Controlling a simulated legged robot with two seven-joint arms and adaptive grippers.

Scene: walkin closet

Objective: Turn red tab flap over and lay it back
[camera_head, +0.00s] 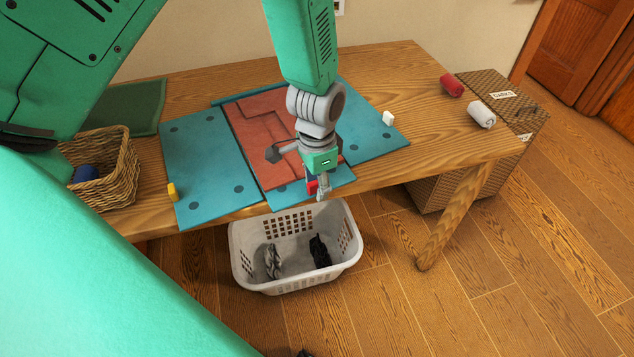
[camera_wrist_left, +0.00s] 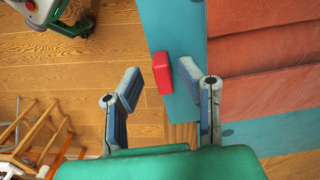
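A blue folding board (camera_head: 197,172) lies on the wooden table with a folded red-orange garment (camera_head: 262,125) on its middle; the garment also shows in the wrist view (camera_wrist_left: 265,60). The red tab (camera_head: 312,187) is at the board's front edge, on the lower blue flap (camera_head: 290,194). It shows whole in the wrist view (camera_wrist_left: 187,76). My left gripper (camera_head: 323,193) is right at this tab. In the wrist view my left gripper (camera_wrist_left: 172,82) is open, with the tab between the finger lines; I cannot tell whether it touches. The flap lies flat. My right gripper is not in view.
A yellow tab (camera_head: 172,192) and a white tab (camera_head: 389,118) sit on the side flaps. A wicker basket (camera_head: 118,165) stands at the left. A white laundry basket (camera_head: 295,285) is on the floor below. Red (camera_head: 452,85) and white (camera_head: 482,115) rolls lie right.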

